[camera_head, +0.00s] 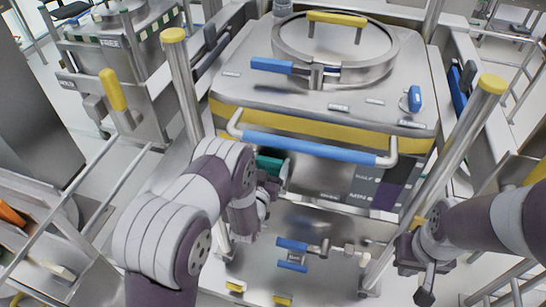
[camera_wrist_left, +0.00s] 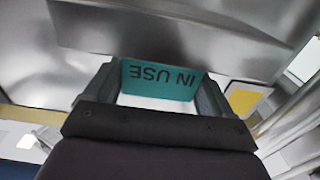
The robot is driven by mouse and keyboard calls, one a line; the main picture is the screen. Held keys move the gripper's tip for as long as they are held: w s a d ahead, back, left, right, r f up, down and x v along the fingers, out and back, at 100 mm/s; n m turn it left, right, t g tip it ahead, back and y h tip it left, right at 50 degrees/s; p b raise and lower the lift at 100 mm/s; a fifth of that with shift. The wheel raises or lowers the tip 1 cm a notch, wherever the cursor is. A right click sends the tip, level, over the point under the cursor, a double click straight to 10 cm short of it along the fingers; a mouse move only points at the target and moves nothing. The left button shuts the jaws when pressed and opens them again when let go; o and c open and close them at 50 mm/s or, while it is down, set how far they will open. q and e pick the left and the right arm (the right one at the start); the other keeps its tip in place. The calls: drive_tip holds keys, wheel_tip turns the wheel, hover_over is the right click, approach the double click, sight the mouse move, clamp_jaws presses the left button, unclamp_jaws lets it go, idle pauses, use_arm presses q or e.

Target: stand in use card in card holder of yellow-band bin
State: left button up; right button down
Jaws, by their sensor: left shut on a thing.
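The yellow-band bin (camera_head: 230,88) is a steel bin with a round lid, a yellow band and a blue-gripped front bar. My left gripper (camera_head: 268,180) is at the bin's front, below that bar, and shut on the teal in use card (camera_head: 272,164). In the left wrist view the in use card (camera_wrist_left: 160,80) sits between the two fingers, its lettering upside down. The bin's card holder cannot be made out; my left arm covers part of the front. My right gripper (camera_head: 418,268) is low at the right; its finger opening is unclear.
A blue-handled valve (camera_head: 292,245) sticks out below the bin's front. Steel posts with yellow caps (camera_head: 174,36) (camera_head: 492,84) stand on both sides. Rails and an orange object (camera_head: 12,215) are at the left.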

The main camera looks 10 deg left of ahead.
use_arm(q)
drive_tip(key=shift+s+r, duration=0.2)
drive_tip(key=shift+s, duration=0.2)
drive_tip(key=shift+f, duration=0.15)
drive_tip(key=shift+w+f+b, duration=0.2)
drive_tip(key=shift+f+b, duration=0.05)
drive_tip(key=shift+b, duration=0.05)
drive_tip(key=o, duration=0.9)
drive_tip(key=shift+w, duration=0.2)
drive_tip(key=shift+s+r+p, duration=0.2)
drive_tip(key=shift+r+p, duration=0.15)
drive_tip(key=s+a+r+g+b, duration=0.1)
drive_tip(key=s+r+g, duration=0.1)
drive_tip(key=s+g, duration=0.6)
drive_tip(key=s+a+r+g+b, duration=0.1)
drive_tip(key=s+g, duration=0.7)
drive_tip(key=s, duration=1)
drive_tip(key=shift+a+r+g+y+b, duration=0.15)
drive_tip(key=shift+r+g+y+b, duration=0.25)
drive_tip(key=shift+r, duration=0.3)
use_arm(e)
drive_tip(key=f, duration=0.2)
drive_tip(key=shift+s+f, duration=0.35)
drive_tip(key=shift+s, duration=0.05)
